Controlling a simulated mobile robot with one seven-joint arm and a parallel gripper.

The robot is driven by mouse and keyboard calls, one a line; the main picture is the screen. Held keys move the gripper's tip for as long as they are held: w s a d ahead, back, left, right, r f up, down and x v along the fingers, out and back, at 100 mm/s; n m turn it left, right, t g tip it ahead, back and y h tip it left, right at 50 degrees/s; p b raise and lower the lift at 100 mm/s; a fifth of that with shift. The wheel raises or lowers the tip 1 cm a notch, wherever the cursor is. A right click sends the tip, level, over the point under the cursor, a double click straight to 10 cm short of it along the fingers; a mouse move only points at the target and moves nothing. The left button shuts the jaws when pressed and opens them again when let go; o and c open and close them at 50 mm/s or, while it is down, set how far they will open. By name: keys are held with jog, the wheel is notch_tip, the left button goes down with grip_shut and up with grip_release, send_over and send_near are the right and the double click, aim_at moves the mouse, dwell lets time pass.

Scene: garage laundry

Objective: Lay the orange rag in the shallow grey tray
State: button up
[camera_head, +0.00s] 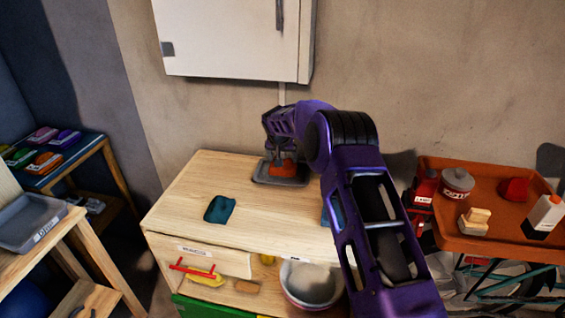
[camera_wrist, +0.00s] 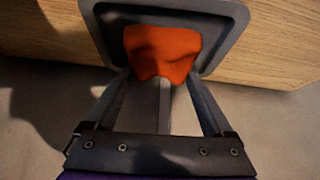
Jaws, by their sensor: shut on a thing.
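The orange rag (camera_head: 286,168) is over the shallow grey tray (camera_head: 268,181) near the back of the wooden cabinet top. In the wrist view the rag (camera_wrist: 163,50) shows within the outline of the tray (camera_wrist: 222,10), with its near edge at my fingertips. My gripper (camera_head: 281,158) is above the tray, pointing down. In the wrist view my gripper (camera_wrist: 164,82) is shut on the rag's near edge. I cannot tell whether the rag touches the tray floor. My arm hides part of the cabinet top to the right.
A teal cloth (camera_head: 220,209) lies on the wooden cabinet top (camera_head: 182,210). A white wall cabinet (camera_head: 235,40) hangs above and behind. An orange cart (camera_head: 480,172) with several items stands right. Another grey tray (camera_head: 30,222) sits on the left bench. The front drawer is open.

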jog(key=shift+f, duration=0.9)
jog(key=shift+f, duration=0.1)
jog(key=shift+f, duration=0.15)
jog(key=o, duration=1.1)
jog(key=shift+c, duration=0.2)
jog(key=shift+r, duration=0.3)
jog(key=v, duration=1.1)
jog(key=shift+s+r, duration=0.2)
jog(key=shift+r, duration=0.2)
